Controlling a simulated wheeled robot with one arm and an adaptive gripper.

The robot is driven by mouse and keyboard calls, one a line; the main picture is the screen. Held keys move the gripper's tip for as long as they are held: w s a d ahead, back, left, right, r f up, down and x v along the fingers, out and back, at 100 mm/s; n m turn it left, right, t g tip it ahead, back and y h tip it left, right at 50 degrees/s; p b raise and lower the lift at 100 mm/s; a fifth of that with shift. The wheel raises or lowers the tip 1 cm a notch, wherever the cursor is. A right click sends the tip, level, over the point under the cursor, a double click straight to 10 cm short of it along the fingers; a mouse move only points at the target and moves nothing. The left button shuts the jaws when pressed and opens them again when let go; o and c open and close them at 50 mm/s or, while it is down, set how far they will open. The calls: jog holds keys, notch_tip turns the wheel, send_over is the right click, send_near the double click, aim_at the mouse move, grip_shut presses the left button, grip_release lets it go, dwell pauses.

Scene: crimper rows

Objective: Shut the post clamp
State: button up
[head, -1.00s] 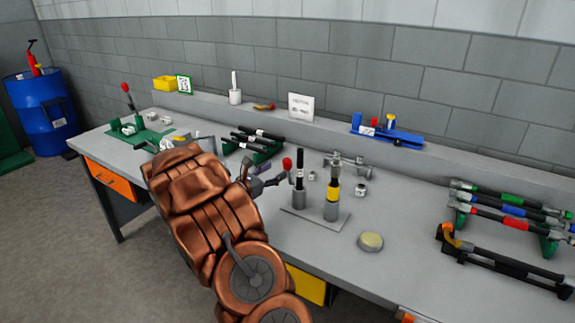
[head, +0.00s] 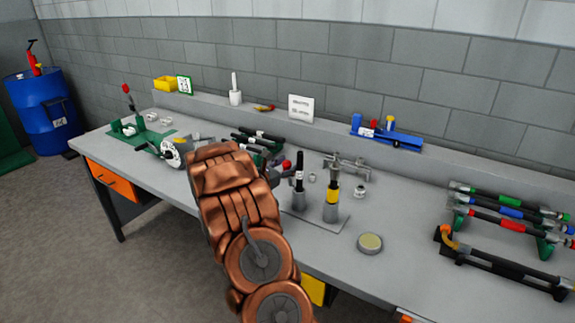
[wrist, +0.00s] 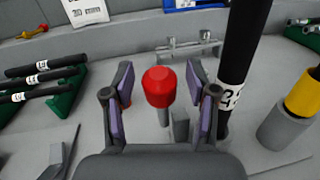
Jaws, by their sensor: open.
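A red ball-shaped knob (wrist: 160,87) on a short grey stem stands upright between my fingers in the wrist view. It also shows in the head view (head: 286,165), beside a black post (head: 299,168) in a grey socket. I take it for the post clamp's handle; the clamp's jaw is hidden. My gripper (wrist: 159,76) is open, with one purple-padded finger on each side of the knob and a gap on both sides. The black post, with a white number label, stands close to the right finger in the wrist view (wrist: 238,70). My arm hides most of the gripper in the head view.
A yellow-banded post (head: 333,195) stands right of the black post on the same grey plate (head: 317,228). A grey metal fixture (head: 345,163) lies behind. Black rods on a green rack (wrist: 62,103) are at left. A round tin (head: 370,243) sits in front at right.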

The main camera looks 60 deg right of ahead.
grip_shut()
dwell(0.4)
